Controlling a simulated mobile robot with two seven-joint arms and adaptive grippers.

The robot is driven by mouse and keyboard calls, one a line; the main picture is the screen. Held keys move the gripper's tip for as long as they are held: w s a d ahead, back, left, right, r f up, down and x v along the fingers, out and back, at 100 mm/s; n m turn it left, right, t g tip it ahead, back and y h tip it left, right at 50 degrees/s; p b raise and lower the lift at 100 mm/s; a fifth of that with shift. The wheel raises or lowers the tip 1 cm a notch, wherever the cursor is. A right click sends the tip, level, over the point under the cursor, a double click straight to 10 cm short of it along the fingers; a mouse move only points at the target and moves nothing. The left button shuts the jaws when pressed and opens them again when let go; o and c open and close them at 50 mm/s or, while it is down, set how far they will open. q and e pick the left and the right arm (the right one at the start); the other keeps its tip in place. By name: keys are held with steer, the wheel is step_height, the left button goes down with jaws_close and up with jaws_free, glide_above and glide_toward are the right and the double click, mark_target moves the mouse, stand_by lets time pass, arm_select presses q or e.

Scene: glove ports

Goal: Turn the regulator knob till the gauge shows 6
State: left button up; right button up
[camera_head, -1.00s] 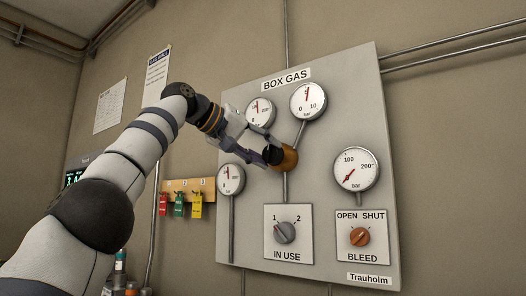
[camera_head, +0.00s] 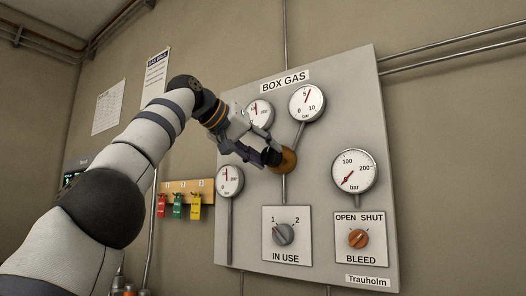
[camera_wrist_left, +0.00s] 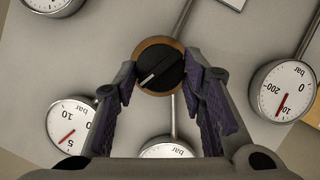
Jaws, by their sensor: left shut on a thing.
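The regulator knob (camera_wrist_left: 161,70) is black with a pale pointer line, on a round brass body (camera_head: 288,160) on the grey panel. My left gripper (camera_head: 273,157) is shut on the knob. In the left wrist view its purple-padded fingers (camera_wrist_left: 160,76) stand on either side of the knob. The 0 to 10 bar gauge (camera_head: 307,103) is above and right of the knob; its red needle points a little past 5, on the 10 side. The gauge also shows in the left wrist view (camera_wrist_left: 72,126), needle near 5. My right gripper is out of view.
Other gauges (camera_head: 259,114), (camera_head: 229,180) and (camera_head: 354,171) surround the knob. Below are the IN USE selector (camera_head: 284,234) and the orange BLEED knob (camera_head: 358,238). Coloured tags (camera_head: 178,206) hang on a wooden rack at left. The panel's right side is clear of my arm.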

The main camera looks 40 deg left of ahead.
arm_select(q)
steer(key=o, duration=1.2)
steer(key=shift+c, duration=0.2)
steer(key=v, duration=1.2)
